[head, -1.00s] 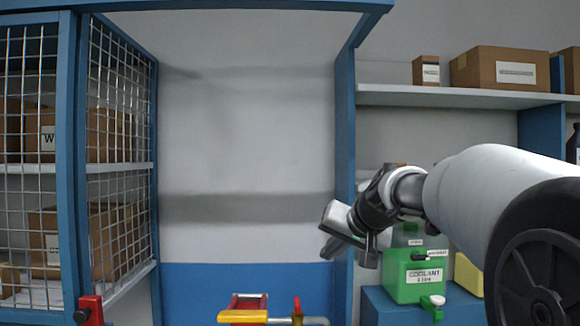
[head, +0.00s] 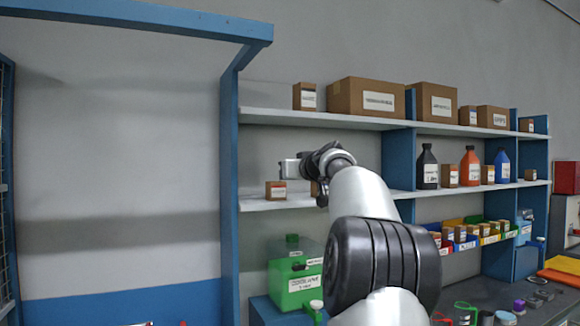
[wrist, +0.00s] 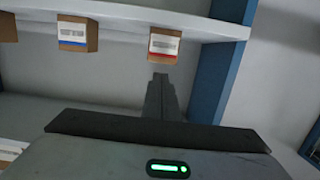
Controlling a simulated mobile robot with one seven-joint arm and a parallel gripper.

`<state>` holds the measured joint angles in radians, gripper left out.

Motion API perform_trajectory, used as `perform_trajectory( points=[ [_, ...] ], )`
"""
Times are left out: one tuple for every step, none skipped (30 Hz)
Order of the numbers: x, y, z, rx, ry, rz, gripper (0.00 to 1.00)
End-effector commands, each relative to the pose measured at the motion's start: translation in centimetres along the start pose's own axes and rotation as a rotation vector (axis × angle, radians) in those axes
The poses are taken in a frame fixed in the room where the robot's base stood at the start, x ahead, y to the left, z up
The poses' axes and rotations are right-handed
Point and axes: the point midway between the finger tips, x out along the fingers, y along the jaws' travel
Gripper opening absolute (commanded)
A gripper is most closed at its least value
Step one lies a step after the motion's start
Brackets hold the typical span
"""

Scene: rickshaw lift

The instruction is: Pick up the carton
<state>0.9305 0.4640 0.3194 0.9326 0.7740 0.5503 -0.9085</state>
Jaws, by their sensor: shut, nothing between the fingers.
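The task does not say which carton, and several are in view. A small brown carton (head: 276,190) with a white label stands on the middle shelf, below and left of my gripper (head: 292,168). Another small carton (head: 315,189) is partly hidden behind my arm. In the wrist view my gripper (wrist: 160,95) has its fingers together with nothing between them. A carton with a red-striped label (wrist: 164,46) is just beyond the fingertips, apart from them as far as I can tell. A carton with a blue-striped label (wrist: 76,34) is to its left.
Larger cartons (head: 366,97) stand on the top shelf (head: 290,118). A blue upright (head: 229,190) bounds the shelves on the left. A green coolant container (head: 295,280) is below. Bottles (head: 470,168) and coloured bins (head: 490,232) are to the right.

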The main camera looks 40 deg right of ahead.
Motion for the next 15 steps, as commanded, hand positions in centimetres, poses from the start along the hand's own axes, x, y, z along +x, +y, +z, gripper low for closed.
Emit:
perform_trajectory(
  points=[
    [1.2, -0.2, -0.8, 0.002, -0.002, -0.005, 0.0],
    [1.9, -0.2, -0.9, 0.002, -0.003, -0.005, 0.0],
    [2.6, -0.2, -1.0, 0.001, -0.002, -0.004, 0.0],
    [3.2, -0.2, -1.0, 0.001, -0.002, -0.003, 0.0],
    [3.7, -0.1, -1.2, 0.001, -0.002, -0.003, 0.0],
    [4.4, -0.1, -1.2, 0.001, -0.002, -0.003, 0.0],
    [4.8, -0.2, -1.2, 0.001, -0.002, -0.004, 0.0],
    [5.3, -0.2, -1.2, 0.001, -0.002, -0.004, 0.0],
    [5.1, -0.1, 0.0, 0.003, -0.003, -0.001, 0.0],
    [5.1, 0.0, 0.3, 0.001, -0.003, 0.0, 0.0],
    [5.2, 0.0, 0.8, 0.001, -0.001, 0.0, 0.0],
    [5.2, 0.0, 1.0, -0.001, -0.001, 0.0, 0.0],
    [5.2, -0.1, 1.0, -0.001, -0.001, 0.0, 0.0],
    [5.2, -0.1, 1.0, -0.001, -0.001, 0.0, 0.0],
    [5.2, -0.1, 1.1, 0.0, -0.002, -0.001, 0.0]
  ],
)
